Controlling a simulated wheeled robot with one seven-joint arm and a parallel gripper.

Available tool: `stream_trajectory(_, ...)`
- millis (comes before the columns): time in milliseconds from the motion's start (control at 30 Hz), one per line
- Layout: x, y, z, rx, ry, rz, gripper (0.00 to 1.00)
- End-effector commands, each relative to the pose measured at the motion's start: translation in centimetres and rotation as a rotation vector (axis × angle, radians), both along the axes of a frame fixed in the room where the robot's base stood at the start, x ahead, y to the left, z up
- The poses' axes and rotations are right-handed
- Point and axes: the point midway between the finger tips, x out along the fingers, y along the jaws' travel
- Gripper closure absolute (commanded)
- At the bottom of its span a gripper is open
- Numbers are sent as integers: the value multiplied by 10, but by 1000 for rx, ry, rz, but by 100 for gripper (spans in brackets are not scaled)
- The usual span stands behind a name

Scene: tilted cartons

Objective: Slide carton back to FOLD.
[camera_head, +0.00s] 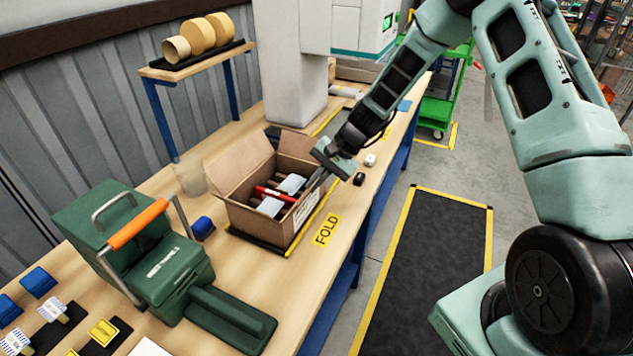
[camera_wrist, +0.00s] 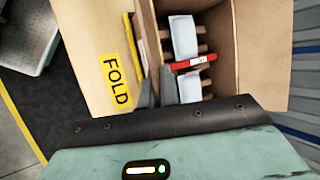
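The open brown carton (camera_head: 262,228) stands on the workbench with its flaps spread. It holds white-and-brown items and a red item (camera_head: 270,193); the red item also shows in the wrist view (camera_wrist: 193,62). The yellow FOLD label (camera_head: 326,230) lies on the bench just right of the carton, and left of it in the wrist view (camera_wrist: 115,80). My gripper (camera_head: 322,176) is at the far right part of the carton's rim. In the wrist view its fingers (camera_wrist: 160,85) are close together, apparently on either side of the carton's wall; the contact is partly hidden.
A dark mat edge (camera_head: 258,242) shows under the carton. A green machine with an orange handle (camera_head: 138,224) stands left. A translucent cup (camera_head: 191,178) is behind the carton, a white column (camera_head: 292,80) beyond. Small black (camera_head: 359,179) and white (camera_head: 370,159) pieces lie near the bench edge.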

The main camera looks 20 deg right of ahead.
Motion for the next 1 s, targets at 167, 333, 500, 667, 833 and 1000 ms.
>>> stream_trajectory(167,0,1,0,1,0,2,100)
stream_trajectory(333,0,1,0,1,0,1,71)
stream_trajectory(500,0,0,0,1,0,1,71)
stream_trajectory(667,-1,-5,6,0,-1,-1,71)
stream_trajectory(833,-3,-22,28,-2,-5,-2,71)
stream_trajectory(1000,-8,-47,60,-3,-5,-3,71)
